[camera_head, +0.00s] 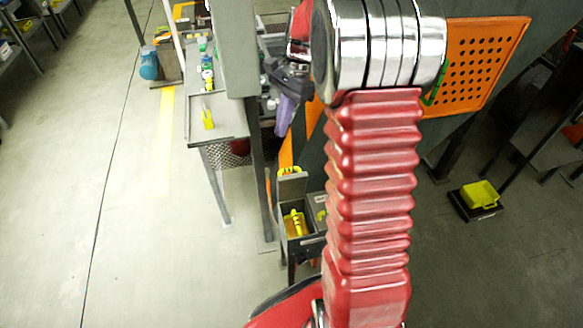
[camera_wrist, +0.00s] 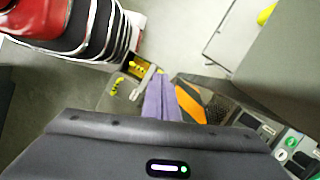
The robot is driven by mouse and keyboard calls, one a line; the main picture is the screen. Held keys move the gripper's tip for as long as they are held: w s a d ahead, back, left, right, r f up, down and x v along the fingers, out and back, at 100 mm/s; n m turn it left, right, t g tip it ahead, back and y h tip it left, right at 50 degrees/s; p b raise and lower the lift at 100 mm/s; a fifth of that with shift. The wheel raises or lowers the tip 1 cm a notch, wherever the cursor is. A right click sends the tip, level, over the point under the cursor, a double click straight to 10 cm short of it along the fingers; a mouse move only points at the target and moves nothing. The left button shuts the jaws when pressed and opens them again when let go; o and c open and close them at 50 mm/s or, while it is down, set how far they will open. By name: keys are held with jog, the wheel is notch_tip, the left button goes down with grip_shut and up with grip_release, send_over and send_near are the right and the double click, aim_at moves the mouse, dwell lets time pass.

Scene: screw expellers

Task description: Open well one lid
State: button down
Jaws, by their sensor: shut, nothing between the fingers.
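A grey two-well box (camera_head: 304,246) stands low beside a post, left of my arm. Its left well is open, with yellow items (camera_head: 295,224) inside. A raised grey lid (camera_head: 292,186) with a yellow handle stands behind that well. Beside it a grey lid with a yellow handle (camera_head: 321,214) is partly hidden by my arm; I cannot tell which well is well one. In the wrist view the open well (camera_wrist: 138,68) and a yellow handle (camera_wrist: 117,87) lie beyond my fingers. My gripper (camera_head: 285,116), with purple fingers (camera_wrist: 160,100), is shut and empty, above and apart from the box.
A grey side table (camera_head: 218,120) with a yellow item (camera_head: 207,117) stands at left of the post (camera_head: 258,150). An orange perforated panel (camera_head: 482,60) is at upper right. A yellow bin (camera_head: 480,195) sits on the floor at right. The left floor is clear.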

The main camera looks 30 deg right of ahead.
jog(key=s+a+r+n+t+h, duration=0.1)
jog(key=s+a+r+n, duration=0.3)
jog(key=s+a+r, duration=0.15)
jog(key=s+a+r+n+t+h, duration=0.1)
jog(key=s+a+r+n+t, duration=0.1)
jog(key=s+a+n, duration=0.2)
jog(key=s+a+r+n+t+h, duration=0.1)
jog(key=s+a+r+n+t, duration=0.1)
jog(key=s+a+n, duration=0.3)
jog(key=s+n+t, duration=0.1)
jog(key=s+n, duration=0.2)
jog(key=s, duration=0.4)
jog(key=shift+s+n+t, duration=0.3)
jog(key=shift+s+n, duration=0.05)
jog(key=shift+n, duration=0.05)
